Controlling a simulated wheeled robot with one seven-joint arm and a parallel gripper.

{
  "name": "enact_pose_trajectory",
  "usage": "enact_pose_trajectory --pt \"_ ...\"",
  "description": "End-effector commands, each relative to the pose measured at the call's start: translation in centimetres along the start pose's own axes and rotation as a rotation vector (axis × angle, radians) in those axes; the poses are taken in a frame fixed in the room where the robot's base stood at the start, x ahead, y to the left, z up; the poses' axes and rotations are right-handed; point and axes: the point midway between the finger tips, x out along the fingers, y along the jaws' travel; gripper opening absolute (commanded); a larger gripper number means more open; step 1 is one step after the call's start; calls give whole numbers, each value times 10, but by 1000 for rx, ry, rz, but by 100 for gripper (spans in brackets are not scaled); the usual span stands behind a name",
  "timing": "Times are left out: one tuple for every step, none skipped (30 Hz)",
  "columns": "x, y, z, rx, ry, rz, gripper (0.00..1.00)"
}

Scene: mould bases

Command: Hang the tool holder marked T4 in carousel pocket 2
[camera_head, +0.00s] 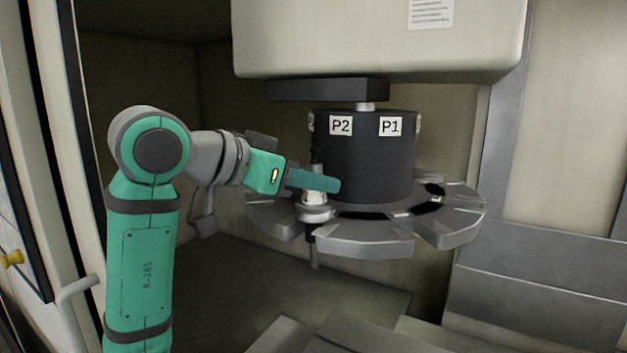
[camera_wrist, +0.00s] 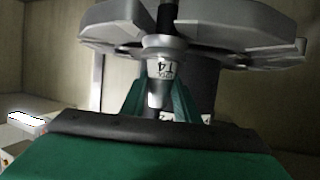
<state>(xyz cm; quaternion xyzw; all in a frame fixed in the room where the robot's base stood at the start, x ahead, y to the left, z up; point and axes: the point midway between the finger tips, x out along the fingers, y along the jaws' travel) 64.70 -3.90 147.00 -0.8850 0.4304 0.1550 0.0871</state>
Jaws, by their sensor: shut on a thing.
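The tool holder marked T4 (camera_head: 314,197) is upright at the left front of the carousel disc (camera_head: 375,237). My gripper (camera_head: 325,183) is shut on its upper part from the left. The holder's flange sits about level with the disc's top, and its dark lower shank and tool hang below, at a slot under the P2 label (camera_head: 340,126). In the wrist view the T4 label (camera_wrist: 165,69) shows upside down on the holder (camera_wrist: 160,90), between my two green fingers (camera_wrist: 158,100). I cannot tell whether the flange rests fully in the slot.
The dark carousel hub (camera_head: 370,165) stands just behind my fingertips, with a P1 label (camera_head: 390,126) right of P2. A large pale housing (camera_head: 375,40) hangs above. An open slot shows at the disc's right. Free room lies left of the disc.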

Motion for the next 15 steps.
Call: enact_pose_trajectory --pt "0 1 -2 2 5 0 0" --pt "0 1 -2 2 5 1 0" --pt "1 2 -2 3 5 3 0" --pt "1 2 -2 3 5 3 0" --pt "1 2 -2 3 5 3 0" --pt "1 2 -2 3 5 3 0" --pt "1 2 -2 3 5 3 0" --pt "1 2 -2 3 5 3 0" --pt "1 2 -1 2 5 2 0" --pt "1 1 -1 2 5 1 0" --pt "0 1 0 2 5 0 0" --pt "0 0 0 1 5 0 0" --pt "0 0 0 1 5 -1 0" --pt "0 0 1 1 5 -1 0" --pt "0 0 1 1 5 -2 0"
